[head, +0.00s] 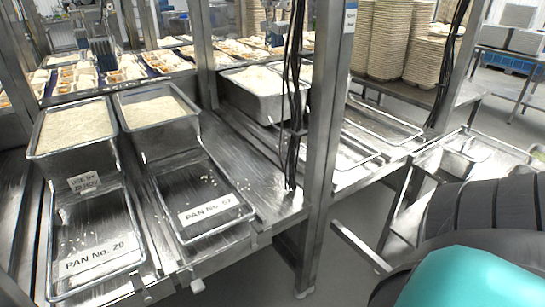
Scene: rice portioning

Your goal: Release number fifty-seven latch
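The label "PAN No. 57" (209,210) lies at the front end of a shallow metal tray (190,180), the right one of two on the steel bench. A deep pan of rice (157,110) stands behind this tray. Small metal tabs, one at the bench's front edge (197,286) and one nearer the tray's right corner (254,237), are in view; I cannot tell which is the number fifty-seven latch or its state. Neither of my grippers is in view. A teal and black part, likely of my arm, fills the lower right corner.
The tray labelled "PAN No. 29" (97,260) lies left, with another rice pan (75,128) behind it. A steel post (325,110) with hanging black cables (291,100) stands right of the bench. Stacked containers (385,40) and a lower side table (455,160) are beyond.

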